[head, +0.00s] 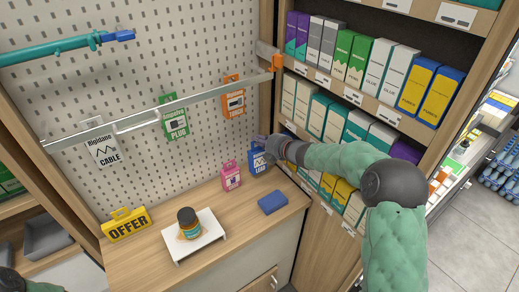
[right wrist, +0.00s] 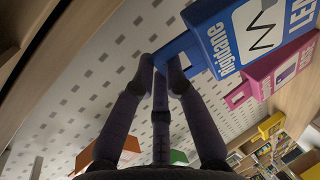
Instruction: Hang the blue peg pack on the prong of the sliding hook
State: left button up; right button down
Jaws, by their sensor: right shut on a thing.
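The blue peg pack (head: 257,162) is upright at the back right of the counter. In the right wrist view, the blue pack (right wrist: 245,35) shows its printed face, with its tab between my fingertips. My right gripper (head: 268,147) is shut on that tab; the fingers also show in the wrist view (right wrist: 164,63). I cannot tell whether the pack touches the counter. A grey rail (head: 215,91) with an orange end cap crosses the pegboard and has a pale slotted piece (head: 150,120) on it. I cannot make out which part is the sliding hook's prong. My left gripper is not in view.
A pink pack (head: 231,177) stands just left of the blue one. White (head: 101,150), green (head: 175,124) and orange (head: 233,103) packs hang by the rail. A teal bar (head: 50,48) is above. A blue block (head: 272,202), jar (head: 188,222) and OFFER sign (head: 126,224) are on the counter.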

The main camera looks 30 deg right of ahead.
aim_at(260, 148)
jog(key=shift+w+d+f, duration=0.1)
jog(key=shift+w+f, duration=0.15)
jog(key=shift+f, duration=0.1)
jog(key=f+b, duration=0.1)
jog(key=f, duration=0.2)
jog(key=shift+w+b, duration=0.2)
jog(key=shift+b, duration=0.1)
jog(key=shift+s, duration=0.1)
jog(key=c, duration=1.3)
grip_release()
